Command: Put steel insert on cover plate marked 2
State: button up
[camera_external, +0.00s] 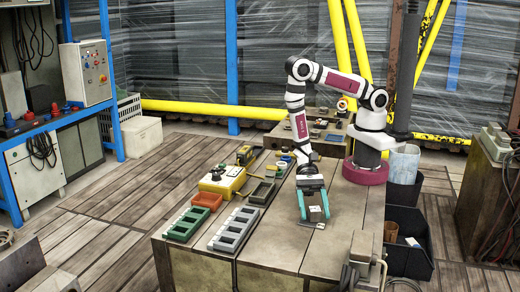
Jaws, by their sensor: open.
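My gripper (314,211) points down over the front right of the wooden table, with its two teal fingers apart. A small dark grey block (316,214), which looks like the steel insert, shows between the fingers. I cannot tell whether the fingers touch it. A thin, flat grey plate (307,225) lies on the table just below and in front of the block. It may be a cover plate, but no number is readable. I cannot tell whether the block rests on this plate or stands behind it.
Left of my gripper are grey slotted trays (236,228), a green tray (188,224), an orange bin (207,201) and a yellow box (222,181). A dark olive bin (262,192) stands behind. The table (345,235) is clear to the right.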

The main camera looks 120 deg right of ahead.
jog(key=v, duration=1.1)
jog(key=s+a+r+n+g+h, duration=0.1)
jog(key=s+a+r+n+g, duration=0.1)
jog(key=s+r+n+g, duration=0.25)
jog(key=s+a+r+n+g+h, duration=0.1)
jog(key=s+a+r+n+g, duration=0.15)
jog(key=r+n, duration=0.35)
jog(key=s+d+r+n+t+h, duration=0.1)
jog(key=s+d+r+n+h, duration=0.5)
jog(key=s+d+h, duration=0.1)
jog(key=shift+s+d+r+t+h, duration=0.35)
jog(key=shift+s+h, duration=0.45)
jog(key=shift+s, duration=0.4)
jog(key=shift+n, duration=0.25)
